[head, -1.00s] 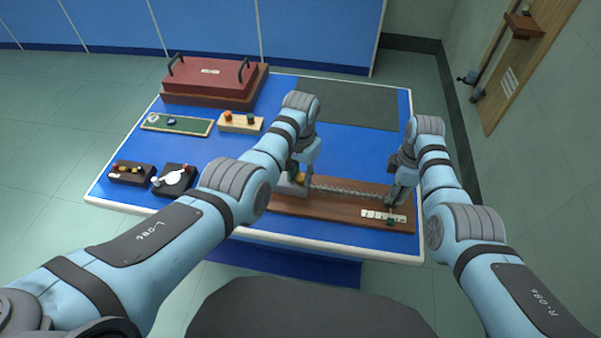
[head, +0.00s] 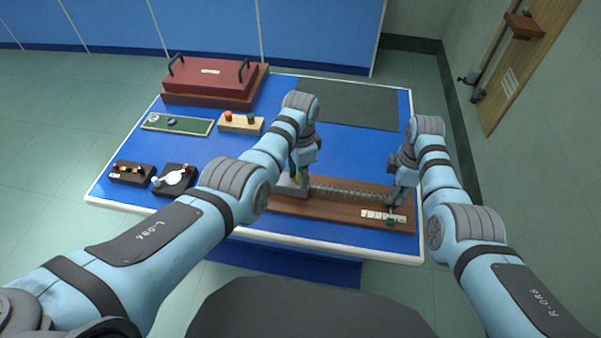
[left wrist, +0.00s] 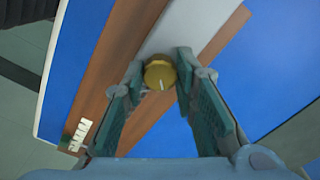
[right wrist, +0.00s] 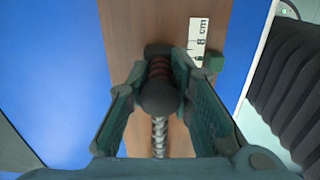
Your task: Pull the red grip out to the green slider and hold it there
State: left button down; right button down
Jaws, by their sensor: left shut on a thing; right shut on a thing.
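The red grip (right wrist: 160,68) looks dark with reddish bands in the right wrist view, and a dark ball partly hides it. My right gripper (right wrist: 160,77) is shut on it, with a finger on each side. The green slider (right wrist: 215,64) sits just right of the grip, roughly level with it, at the scale; it also shows in the head view (head: 391,223). A stretched spring (head: 347,193) runs along the wooden board to the right gripper (head: 394,200). My left gripper (left wrist: 161,78) is shut on a yellow knob (left wrist: 160,75) at the grey block (head: 291,188).
The white cm scale (head: 378,215) lies on the wooden board (head: 325,210) near the table's front edge. A red case (head: 210,78), a green tray (head: 177,124) and small blocks stand at the left. A dark mat (head: 350,103) lies clear at the back.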

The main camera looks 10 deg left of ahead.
pick_arm(q)
jog(key=shift+w+r, duration=0.1)
jog(key=c, duration=1.3)
grip_release()
jog(key=shift+a, duration=0.1)
notch_tip(320, 180, up, 12)
